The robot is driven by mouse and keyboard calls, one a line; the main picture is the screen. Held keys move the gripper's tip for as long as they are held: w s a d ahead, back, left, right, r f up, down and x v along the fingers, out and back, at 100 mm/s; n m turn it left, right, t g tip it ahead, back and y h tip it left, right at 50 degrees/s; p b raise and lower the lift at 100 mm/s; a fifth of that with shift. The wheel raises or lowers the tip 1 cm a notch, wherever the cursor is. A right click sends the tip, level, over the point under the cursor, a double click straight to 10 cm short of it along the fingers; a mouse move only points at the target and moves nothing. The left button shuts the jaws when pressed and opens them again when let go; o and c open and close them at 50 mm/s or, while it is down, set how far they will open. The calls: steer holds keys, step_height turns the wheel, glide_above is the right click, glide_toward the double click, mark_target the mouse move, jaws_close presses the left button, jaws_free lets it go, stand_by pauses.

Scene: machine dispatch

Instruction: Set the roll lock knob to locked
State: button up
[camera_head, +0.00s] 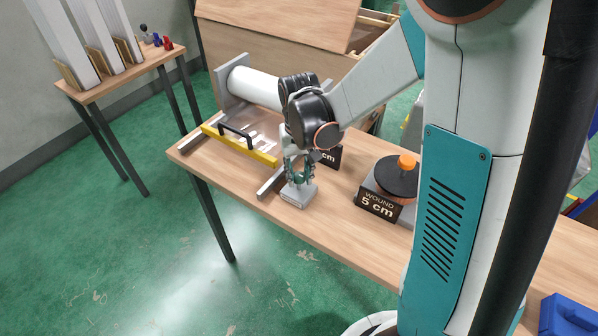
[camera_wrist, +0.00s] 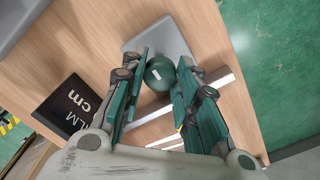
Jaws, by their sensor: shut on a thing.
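The roll lock knob (camera_wrist: 159,73) is a round, dark green knob with a small white mark on top, seen between my fingers in the wrist view. It stands on a grey block (camera_head: 293,197) near the front edge of the table; the block also shows in the wrist view (camera_wrist: 150,38). My gripper (camera_head: 297,172) points down over the block, and in the wrist view my gripper (camera_wrist: 163,62) has its two green fingers shut on the knob's sides. The fingers mostly hide the knob in the head view. I cannot tell which setting the mark shows.
A white roll (camera_head: 252,86) lies in a stand behind my arm. A yellow bar with a black handle (camera_head: 240,143) is left of my gripper. A black sign (camera_wrist: 77,105) stands close by. A "WOUND 5 cm" box (camera_head: 380,203) with a black disc is to the right.

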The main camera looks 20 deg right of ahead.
mark_target(299, 175)
steer(key=o, duration=1.1)
steer(key=shift+c, duration=0.2)
step_height(299, 175, up, 12)
